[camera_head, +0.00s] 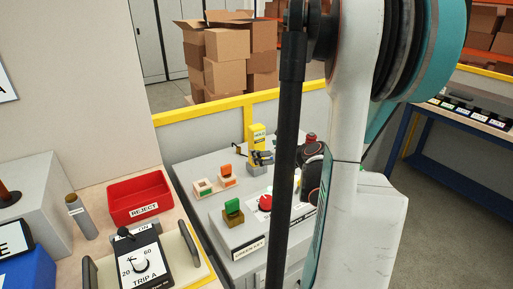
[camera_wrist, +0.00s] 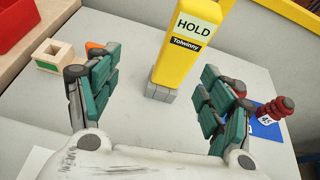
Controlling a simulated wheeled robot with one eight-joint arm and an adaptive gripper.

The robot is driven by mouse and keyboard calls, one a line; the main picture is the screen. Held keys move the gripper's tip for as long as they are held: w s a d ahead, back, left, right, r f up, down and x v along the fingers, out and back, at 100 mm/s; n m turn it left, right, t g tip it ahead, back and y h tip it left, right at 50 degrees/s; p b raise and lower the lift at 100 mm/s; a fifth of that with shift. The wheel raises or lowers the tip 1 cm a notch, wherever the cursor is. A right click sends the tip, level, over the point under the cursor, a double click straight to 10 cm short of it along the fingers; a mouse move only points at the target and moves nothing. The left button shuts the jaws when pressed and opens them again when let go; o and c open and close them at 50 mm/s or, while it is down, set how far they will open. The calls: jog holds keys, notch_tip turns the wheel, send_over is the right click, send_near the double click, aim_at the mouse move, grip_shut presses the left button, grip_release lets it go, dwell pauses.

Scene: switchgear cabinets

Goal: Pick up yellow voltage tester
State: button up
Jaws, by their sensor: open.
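The yellow voltage tester (camera_wrist: 183,50) stands upright in the wrist view with a "HOLD" label on its face and a grey lower end. It is also in the head view (camera_head: 257,133), on the grey surface by the yellow rail. My gripper (camera_wrist: 160,78) is open, with one green-padded finger on either side of the tester. The tester appears farther off than the fingertips, and neither finger visibly touches it. In the head view my arm hides much of the gripper area.
A red "REJECT" bin (camera_head: 140,198) stands left of the grey surface. Small blocks with green and orange tops (camera_head: 228,175) and a red knob (camera_head: 265,202) stand nearer. A red ribbed part (camera_wrist: 275,108) is close to my right finger. A yellow rail (camera_head: 200,108) runs behind.

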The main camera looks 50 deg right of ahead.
aim_at(260, 147)
jog(key=shift+m+h, duration=0.4)
jog(key=shift+m, duration=0.2)
jog(key=w+d+f+b, duration=0.1)
jog(key=w+d+f, duration=0.1)
jog(key=w+d+f+b, duration=0.1)
jog(key=w+d+f, duration=0.1)
jog(key=d, duration=0.1)
jog(key=shift+w, duration=0.4)
jog(key=shift+r+b+x, duration=0.15)
jog(key=shift+b+x, duration=0.45)
jog(key=shift+x, duration=0.75)
jog(key=shift+r+b+x, duration=0.15)
jog(key=shift+b+x, duration=0.45)
jog(key=shift+x, duration=0.75)
jog(key=shift+a+r, duration=0.1)
jog(key=shift+a, duration=0.1)
jog(key=shift+w, duration=0.1)
jog(key=c, duration=1.3)
